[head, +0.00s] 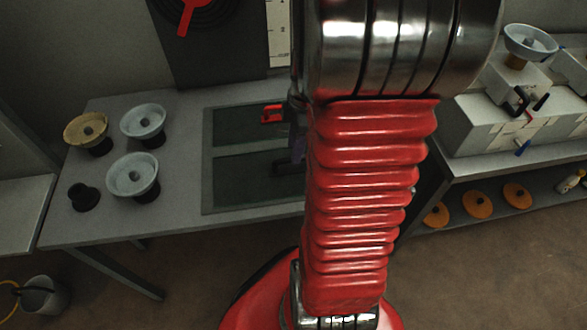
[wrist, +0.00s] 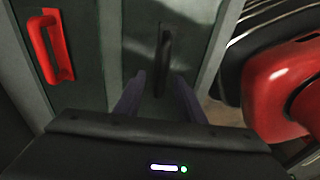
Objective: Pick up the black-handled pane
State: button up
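The black-handled pane (wrist: 195,30) lies flat in a frame, with its upright black handle (wrist: 164,58) in the middle of the wrist view. My gripper (wrist: 160,78) is open, its two dark purple fingers apart on either side of the handle's near end. Whether they touch it cannot be told. In the head view the same pane (head: 238,180) is the nearer one in the frame, and my arm covers its right part. My gripper (head: 297,148) shows there only as a dark sliver beside the arm.
A second pane with a red handle (wrist: 52,47) lies beside it, past a grey divider bar (wrist: 111,50). White boxes (head: 480,125) stand on the right bench.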

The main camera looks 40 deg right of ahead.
jog(key=shift+a+f, duration=0.15)
jog(key=shift+f, duration=2.45)
grip_shut()
jog(key=shift+r, duration=0.1)
